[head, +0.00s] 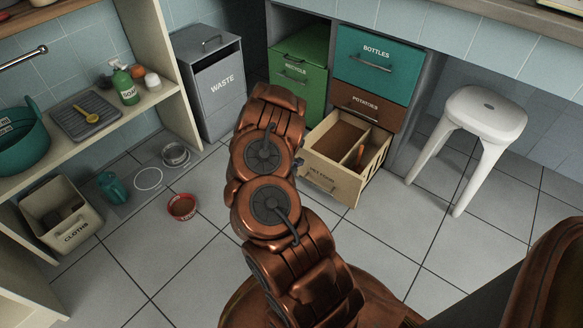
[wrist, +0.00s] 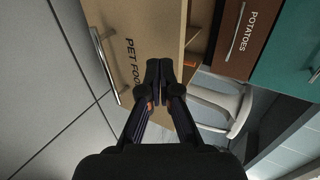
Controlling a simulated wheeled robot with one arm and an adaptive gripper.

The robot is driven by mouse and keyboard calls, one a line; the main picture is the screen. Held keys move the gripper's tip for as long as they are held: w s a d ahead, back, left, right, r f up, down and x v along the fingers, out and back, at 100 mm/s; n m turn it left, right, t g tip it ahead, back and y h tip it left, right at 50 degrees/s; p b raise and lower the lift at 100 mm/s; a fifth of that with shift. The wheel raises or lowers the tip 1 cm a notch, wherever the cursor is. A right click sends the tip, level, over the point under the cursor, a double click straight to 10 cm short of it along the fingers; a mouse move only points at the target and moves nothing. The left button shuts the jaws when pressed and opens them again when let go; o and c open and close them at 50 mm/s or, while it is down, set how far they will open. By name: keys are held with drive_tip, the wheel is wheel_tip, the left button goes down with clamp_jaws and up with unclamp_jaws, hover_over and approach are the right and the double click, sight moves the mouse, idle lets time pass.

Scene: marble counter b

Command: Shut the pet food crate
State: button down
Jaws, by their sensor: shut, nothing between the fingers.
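The pet food crate (head: 335,181) is a pale wooden drawer pulled out at the bottom of the cabinet, with a divider and an orange item inside. Its labelled front (wrist: 140,60) and metal handle (wrist: 104,66) show large in the wrist view. My gripper (wrist: 159,66) is shut and empty, with its fingertips over the crate's front near the top edge; I cannot tell whether they touch it. In the head view my arm hides the gripper and part of the crate's left side.
The potatoes drawer (head: 367,104) and bottles drawer (head: 374,64) above are shut. A green drawer (head: 300,90) is left of the crate, and a white stool (head: 482,115) stands to the right. A red bowl (head: 182,207) sits on the floor at left. Tiles before the crate look clear.

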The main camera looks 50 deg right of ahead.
sight(310, 154)
drive_tip(key=d, duration=0.1)
drive_tip(key=d+f+b, duration=0.1)
drive_tip(key=d, duration=0.1)
drive_tip(key=shift+d, duration=0.3)
drive_tip(key=shift+w+d, duration=0.1)
drive_tip(key=shift+d, duration=0.7)
drive_tip(key=shift+r, duration=0.1)
drive_tip(key=shift+d, duration=0.1)
